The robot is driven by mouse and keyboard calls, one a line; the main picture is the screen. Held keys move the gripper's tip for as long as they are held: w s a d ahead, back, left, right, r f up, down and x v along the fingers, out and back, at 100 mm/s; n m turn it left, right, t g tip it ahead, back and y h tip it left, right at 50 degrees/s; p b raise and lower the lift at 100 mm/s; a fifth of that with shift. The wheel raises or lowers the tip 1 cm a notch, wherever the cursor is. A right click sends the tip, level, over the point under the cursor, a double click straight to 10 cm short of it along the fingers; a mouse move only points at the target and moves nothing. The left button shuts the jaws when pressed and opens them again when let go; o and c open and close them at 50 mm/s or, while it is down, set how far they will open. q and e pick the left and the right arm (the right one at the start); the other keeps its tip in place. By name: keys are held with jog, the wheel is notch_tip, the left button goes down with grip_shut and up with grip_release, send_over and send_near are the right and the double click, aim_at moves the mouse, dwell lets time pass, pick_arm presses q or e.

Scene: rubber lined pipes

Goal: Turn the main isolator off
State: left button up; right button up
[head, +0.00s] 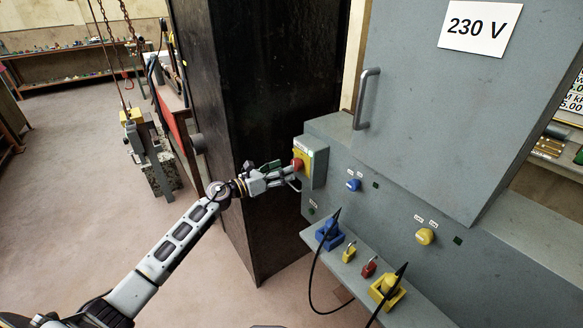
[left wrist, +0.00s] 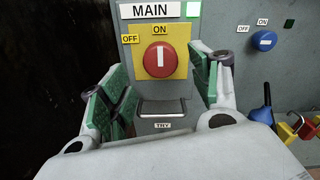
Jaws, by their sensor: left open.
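The main isolator is a grey box with a red round knob (head: 297,164) on a yellow plate, at the left end of the grey cabinet. In the left wrist view the red knob (left wrist: 160,60) has its white bar upright, pointing at the ON label (left wrist: 159,30). The OFF label (left wrist: 130,39) is to its upper left. A MAIN sign (left wrist: 151,11) and a green square are above. My left gripper (head: 286,174) is open in front of the box. My right gripper is not in view.
A blue knob (head: 353,185) and yellow knob (head: 425,236) are to the right. A shelf (head: 345,268) below holds blue and yellow plugs with cables and two padlocks. A cabinet door with a handle (head: 366,98) is above. A dark column (head: 262,120) stands left.

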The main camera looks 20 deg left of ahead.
aim_at(298, 164)
pick_arm(q)
jog(key=shift+x, duration=2.15)
jog(key=shift+s, duration=0.1)
jog(key=c, duration=1)
